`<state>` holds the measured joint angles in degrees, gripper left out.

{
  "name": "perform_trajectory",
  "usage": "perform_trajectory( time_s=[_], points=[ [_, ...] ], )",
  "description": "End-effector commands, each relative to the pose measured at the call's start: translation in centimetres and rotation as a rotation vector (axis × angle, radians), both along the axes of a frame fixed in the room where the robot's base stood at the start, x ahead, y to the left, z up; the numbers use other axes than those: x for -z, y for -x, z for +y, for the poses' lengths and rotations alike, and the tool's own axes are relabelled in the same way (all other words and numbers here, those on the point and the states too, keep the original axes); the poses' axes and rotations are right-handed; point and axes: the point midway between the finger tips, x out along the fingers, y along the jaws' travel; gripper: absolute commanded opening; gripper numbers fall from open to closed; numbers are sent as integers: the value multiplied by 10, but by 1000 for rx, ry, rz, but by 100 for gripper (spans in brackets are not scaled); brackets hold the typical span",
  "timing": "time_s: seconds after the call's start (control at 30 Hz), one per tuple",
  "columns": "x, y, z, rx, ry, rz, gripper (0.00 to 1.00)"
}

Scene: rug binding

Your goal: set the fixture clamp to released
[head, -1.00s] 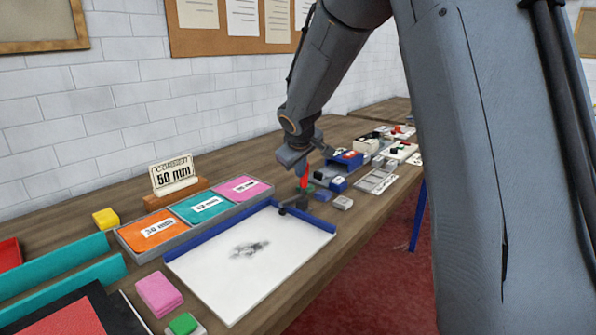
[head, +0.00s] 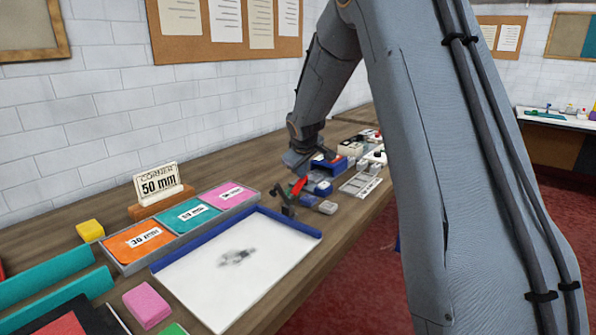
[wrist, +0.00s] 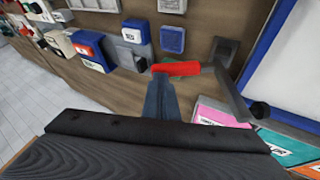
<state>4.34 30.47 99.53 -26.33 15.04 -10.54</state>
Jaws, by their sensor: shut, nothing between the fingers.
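The fixture clamp has a red handle (head: 299,186) and a dark metal arm (head: 286,203). It stands at the far corner of the white board (head: 225,270) with blue fences. The red handle leans over at a low angle, and the dark arm looks raised off the board. In the wrist view the red handle (wrist: 176,68) lies across the tip of my gripper (wrist: 160,82), with the bar and black tip to its right. My gripper is shut and empty, right beside the handle; whether they touch I cannot tell. In the head view my gripper is partly hidden behind the clamp.
A tray (head: 130,263) of orange, teal and pink cards lies left of the board, with a "50 mm" sign (head: 158,183) behind. Several small blocks and boxes (head: 325,187) crowd the bench just beyond the clamp. A pink block (head: 147,305) lies nearer.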

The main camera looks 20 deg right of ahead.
Motion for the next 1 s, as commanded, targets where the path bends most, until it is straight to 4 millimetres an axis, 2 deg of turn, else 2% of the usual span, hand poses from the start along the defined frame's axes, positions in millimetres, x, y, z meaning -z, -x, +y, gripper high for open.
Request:
perform_trajectory(
  time_s=[0.47,1.0],
  points=[
    [14,-8,-16,4,0,0,0],
    [15,-10,-22,10,1,3,0]
  ],
)
